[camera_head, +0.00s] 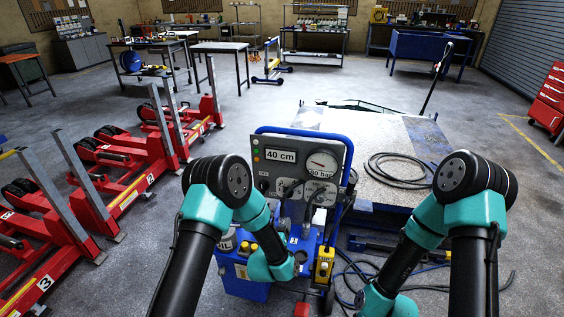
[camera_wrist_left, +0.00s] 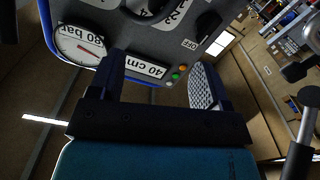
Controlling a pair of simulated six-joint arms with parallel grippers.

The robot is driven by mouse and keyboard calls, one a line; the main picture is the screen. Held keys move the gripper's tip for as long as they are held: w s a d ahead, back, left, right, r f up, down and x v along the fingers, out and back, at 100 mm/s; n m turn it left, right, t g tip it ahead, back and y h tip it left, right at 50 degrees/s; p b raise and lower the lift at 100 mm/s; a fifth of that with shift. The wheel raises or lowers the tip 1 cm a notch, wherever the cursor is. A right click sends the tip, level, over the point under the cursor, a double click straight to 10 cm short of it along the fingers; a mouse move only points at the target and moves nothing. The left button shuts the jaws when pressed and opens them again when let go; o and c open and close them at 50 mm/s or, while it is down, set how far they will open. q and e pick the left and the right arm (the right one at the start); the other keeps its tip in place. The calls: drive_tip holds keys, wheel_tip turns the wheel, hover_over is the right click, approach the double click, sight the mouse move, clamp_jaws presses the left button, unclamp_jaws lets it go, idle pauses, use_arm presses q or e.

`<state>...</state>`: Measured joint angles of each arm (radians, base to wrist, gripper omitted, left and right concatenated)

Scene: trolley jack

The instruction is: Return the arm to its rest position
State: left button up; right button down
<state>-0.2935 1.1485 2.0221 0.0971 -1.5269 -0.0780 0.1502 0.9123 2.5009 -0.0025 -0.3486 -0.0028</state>
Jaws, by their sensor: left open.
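My left arm comes in from the left and bends down to its teal wrist, low in front of the grey control panel (camera_head: 279,155) of the blue hydraulic unit (camera_head: 243,285). My left gripper (camera_wrist_left: 158,80) shows in the left wrist view with its two dark fingers apart and nothing between them. In the head view the gripper is hard to make out against the panel. My right arm bends down at the lower right; its gripper is out of the picture.
Red trolley jacks (camera_head: 120,177) stand in rows at the left. A grey platform (camera_head: 345,140) with a coiled black hose (camera_head: 398,183) lies behind the unit. More hoses lie on the floor at lower right. Workbenches and a red cabinet (camera_head: 550,100) stand farther back.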

use_arm(q)
drive_tip(key=s+a+f+g, duration=0.9)
drive_tip(key=s+a+f, duration=0.2)
drive_tip(key=s+a, duration=0.1)
drive_tip(key=s+a+f+g, duration=0.1)
drive_tip(key=s+a+g, duration=0.2)
drive_tip(key=s, duration=0.6)
drive_tip(key=s+a+f+n+g, duration=0.1)
drive_tip(key=s+a+g, duration=0.3)
drive_tip(key=s, duration=0.5)
drive_tip(key=shift+s+f+g, duration=0.2)
drive_tip(key=shift+s+g, duration=0.1)
drive_tip(key=shift+g, duration=0.1)
